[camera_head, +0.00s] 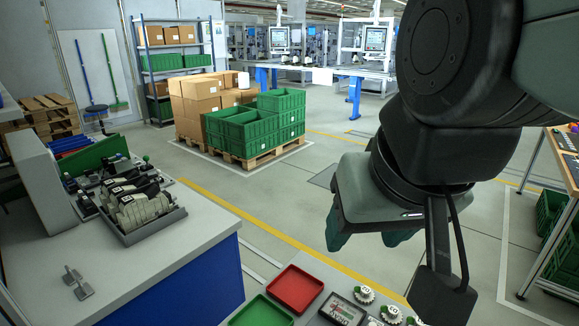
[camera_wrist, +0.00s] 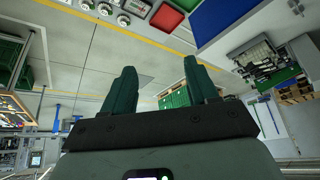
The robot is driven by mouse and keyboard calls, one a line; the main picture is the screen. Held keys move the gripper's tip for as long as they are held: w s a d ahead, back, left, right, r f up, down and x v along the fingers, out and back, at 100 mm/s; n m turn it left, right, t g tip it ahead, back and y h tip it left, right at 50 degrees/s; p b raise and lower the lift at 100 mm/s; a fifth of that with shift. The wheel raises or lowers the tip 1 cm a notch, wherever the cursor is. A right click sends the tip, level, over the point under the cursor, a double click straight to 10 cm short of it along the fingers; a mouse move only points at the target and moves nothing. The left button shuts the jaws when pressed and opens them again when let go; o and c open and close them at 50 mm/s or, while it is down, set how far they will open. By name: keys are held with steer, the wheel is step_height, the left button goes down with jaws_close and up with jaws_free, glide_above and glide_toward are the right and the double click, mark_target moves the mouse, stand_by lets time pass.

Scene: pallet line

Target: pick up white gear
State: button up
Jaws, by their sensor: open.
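Several white gears with dark centres lie at the bottom edge of the head view; the nearest to the red tray is one white gear (camera_head: 364,294), and another white gear (camera_head: 391,313) sits to its right. They also show small at the top of the wrist view, where one white gear (camera_wrist: 123,20) is the clearest. My gripper (camera_head: 368,240) hangs above the floor area beyond them, well apart from the gears. In the wrist view my gripper (camera_wrist: 161,75) has its two green fingers spread, with nothing between them.
A red tray (camera_head: 295,289) and a green tray (camera_head: 260,313) lie left of the gears, near a labelled dark box (camera_head: 342,310). A grey counter (camera_head: 150,262) with a rack of parts (camera_head: 142,212) stands left. A pallet with green crates (camera_head: 262,127) stands behind on the floor.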

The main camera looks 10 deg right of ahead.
steer(key=w+d+f+m+y, duration=0.5)
steer(key=f+m, duration=0.5)
steer(key=w+d+f+m+y, duration=0.4)
steer(key=d+f+m, duration=0.1)
steer(key=f+m, duration=0.5)
steer(key=s+d+f+m+t+h, duration=0.2)
steer(key=d+f+m+h, duration=0.1)
steer(key=d+f+m, duration=0.2)
steer(key=s+d+f+m+t+h, duration=0.2)
steer(key=d+f+m+t+h, duration=0.1)
steer(key=d+f+m, duration=0.2)
steer(key=s+d+f+m+t+h, duration=0.2)
steer(key=d+f+m+t+h, duration=0.1)
steer(key=d+f+m, duration=0.3)
steer(key=shift+s+f, duration=0.15)
steer(key=shift+f, duration=0.55)
steer(key=shift+s+f, duration=0.15)
steer(key=shift+f, duration=0.5)
steer(key=shift+w+d+f+h, duration=0.1)
steer(key=shift+w+f+h, duration=0.2)
steer(key=x, duration=1)
steer(key=shift+s+f, duration=0.1)
jaws_close()
